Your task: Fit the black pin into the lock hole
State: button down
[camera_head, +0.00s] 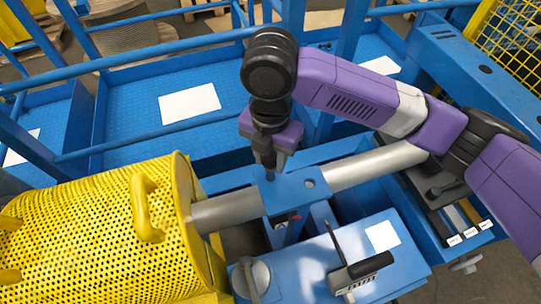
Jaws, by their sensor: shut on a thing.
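My gripper (266,160) points down over the left part of a blue plate (291,191) that sits across a grey shaft. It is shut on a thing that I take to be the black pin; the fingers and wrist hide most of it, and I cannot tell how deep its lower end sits. A round hole (310,183) shows in the right part of the plate, to the right of my gripper. Whether another hole lies under the gripper is hidden.
A yellow perforated guard (100,235) with a handle stands at left. The grey shaft (380,164) runs right below my purple arm. A blue box (305,262) with a black-handled tool (360,269) lies in front. Blue rails (160,52) stand behind.

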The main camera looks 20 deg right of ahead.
aim_at(271, 156)
jog(key=shift+f+b, duration=1.45)
jog(key=shift+f, duration=0.75)
jog(key=c, duration=0.9)
grip_release()
jog(key=shift+r, duration=0.1)
jog(key=shift+r, duration=3.9)
jog(key=shift+s, duration=0.1)
